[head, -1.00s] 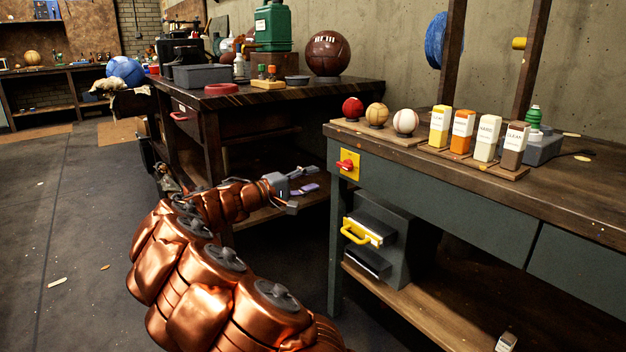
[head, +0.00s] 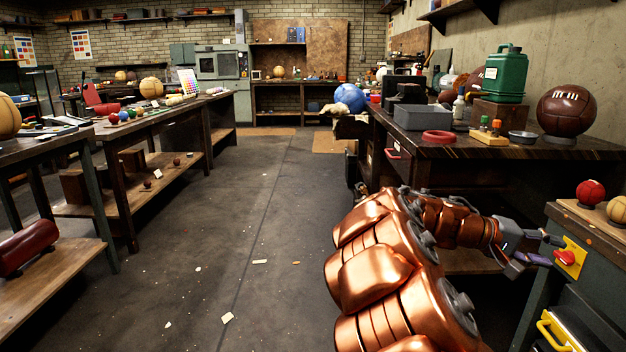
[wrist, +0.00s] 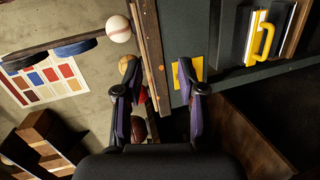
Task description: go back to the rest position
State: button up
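My copper-coloured arm reaches forward at the lower right of the head view. Its gripper (head: 541,249) is in front of the dark workbench, beside the grey-green cabinet's yellow switch plate. In the wrist view, the two dark and purple fingers of my gripper (wrist: 160,88) stand well apart with nothing held between them. The red switch knob (head: 566,257) appears close to the fingertips in the head view; I cannot tell the gap. The yellow switch plate (wrist: 187,80) shows beyond the fingers in the wrist view.
The dark workbench (head: 455,150) carries a brown leather ball (head: 567,112), a green canister (head: 504,72) and a grey bin (head: 422,117). A red ball (head: 590,192) sits on the cabinet at right. Benches line the left. The floor aisle (head: 240,220) between is open, with small scraps.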

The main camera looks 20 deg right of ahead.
jog(key=s+a+r+n+t+y+p, duration=0.1)
jog(key=s+a+r+y+p, duration=0.3)
jog(key=a+p, duration=0.7)
jog(key=s+a+r+n+t+y+p, duration=0.1)
jog(key=s+a+r+n+y+p, duration=0.1)
jog(key=s+a+r+y+p, duration=0.3)
jog(key=s+a+r+n+t+y+p, duration=0.1)
jog(key=s+a+r+y+p, duration=0.4)
jog(key=a+p, duration=1.3)
jog(key=s+a+r+n, duration=0.1)
jog(key=s+a+r, duration=0.3)
jog(key=s+a, duration=0.1)
jog(key=shift+s+a+r+t, duration=0.2)
jog(key=shift+a+r+t, duration=0.15)
jog(key=shift+a+t, duration=0.05)
jog(key=shift+d, duration=0.15)
